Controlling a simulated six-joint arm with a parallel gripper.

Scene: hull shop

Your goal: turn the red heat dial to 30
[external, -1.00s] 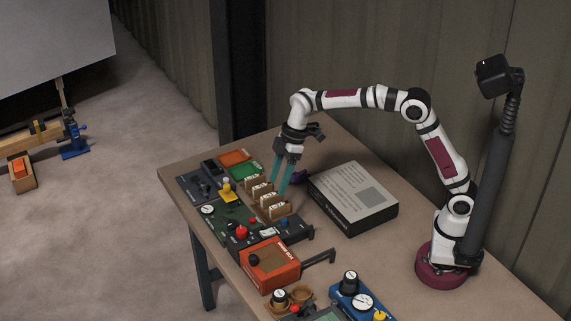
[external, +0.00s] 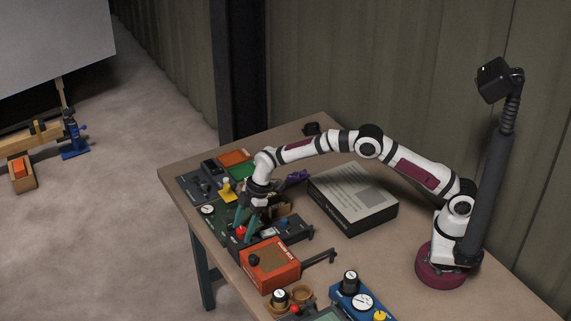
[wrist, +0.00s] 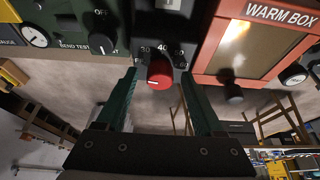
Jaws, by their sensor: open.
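The red heat dial (wrist: 159,75) sits on a dark panel below a printed scale with 30 at the left, 40 in the middle and 50 at the right. A white mark shows low on the left of the dial's face. My gripper (wrist: 158,73) is open, with one teal finger on each side of the dial. Gaps seem to show between fingers and dial; contact is not clear. In the external view my gripper (external: 244,229) reaches down at the red dial (external: 241,231), partly covering it and its panel.
The orange warm box (external: 271,266) stands close beside the dial panel. A black bend-test knob (wrist: 101,44) is on the green panel on the other side. A yellow part (external: 227,191) stands behind. A large box (external: 353,211) lies to the right.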

